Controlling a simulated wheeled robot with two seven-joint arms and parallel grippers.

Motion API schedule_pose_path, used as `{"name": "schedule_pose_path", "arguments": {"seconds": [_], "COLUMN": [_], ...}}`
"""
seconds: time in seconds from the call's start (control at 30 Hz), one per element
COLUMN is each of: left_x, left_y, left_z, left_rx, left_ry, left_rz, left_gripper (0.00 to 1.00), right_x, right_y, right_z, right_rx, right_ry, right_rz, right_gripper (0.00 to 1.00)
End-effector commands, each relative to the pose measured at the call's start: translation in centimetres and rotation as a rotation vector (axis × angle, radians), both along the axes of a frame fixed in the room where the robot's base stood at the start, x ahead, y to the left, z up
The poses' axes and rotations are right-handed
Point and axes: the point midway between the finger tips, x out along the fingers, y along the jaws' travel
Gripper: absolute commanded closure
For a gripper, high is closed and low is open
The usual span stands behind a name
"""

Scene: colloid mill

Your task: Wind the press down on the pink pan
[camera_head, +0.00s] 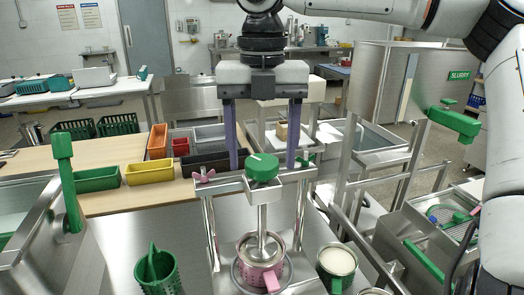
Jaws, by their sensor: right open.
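The press stands at the front centre: a steel frame with two posts and a crossbar (228,185), a green knob (263,167) on top, and a vertical shaft (262,217) running down to a round plate. The pink pan (260,279) stands under the shaft, with its handle toward me. The plate is at the pan's mouth; whether it touches the contents I cannot tell. My right gripper (263,166) points down with its two purple fingers wide apart, one on each side of the green knob. Gaps show between fingers and knob. My left gripper is out of view.
A pink wing screw (204,176) sits at the crossbar's left end. A green perforated cup (158,272) stands left of the press, a green pot (336,266) right. Yellow (150,172) and green bins lie behind. Steel rails (375,185) and green-handled machinery stand right.

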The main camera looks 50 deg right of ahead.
Motion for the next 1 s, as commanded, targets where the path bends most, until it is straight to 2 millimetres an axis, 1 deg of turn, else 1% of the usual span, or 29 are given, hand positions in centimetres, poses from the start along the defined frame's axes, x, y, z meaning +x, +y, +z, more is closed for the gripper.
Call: {"name": "schedule_pose_path", "arguments": {"seconds": [0.1, 0.27, 0.37, 0.5, 0.53, 0.77, 1.0], "left_x": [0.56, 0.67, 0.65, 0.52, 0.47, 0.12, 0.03], "left_y": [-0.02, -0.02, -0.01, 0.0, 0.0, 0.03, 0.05], "left_z": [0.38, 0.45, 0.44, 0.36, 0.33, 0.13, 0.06], "left_rx": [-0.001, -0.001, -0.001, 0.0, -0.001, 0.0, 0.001], "left_ry": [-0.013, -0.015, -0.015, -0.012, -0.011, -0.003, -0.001], "left_rz": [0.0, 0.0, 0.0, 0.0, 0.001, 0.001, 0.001], "left_gripper": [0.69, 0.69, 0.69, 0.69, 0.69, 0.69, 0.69], "right_x": [-0.01, 0.0, 0.01, 0.01, 0.01, 0.01, 0.01], "right_y": [0.01, 0.0, -0.01, -0.01, -0.01, -0.01, -0.03], "right_z": [-0.26, -0.25, -0.23, -0.22, -0.22, -0.2, -0.18], "right_rx": [0.0, 0.0, 0.0, 0.0, 0.0, 0.0, -0.001], "right_ry": [0.0, 0.0, 0.0, 0.0, 0.0, 0.0, -0.001], "right_rz": [0.0, 0.0, 0.0, 0.0, 0.0, -0.02, -0.127], "right_gripper": [0.35, 0.35, 0.5, 0.74, 0.76, 0.76, 0.76]}}
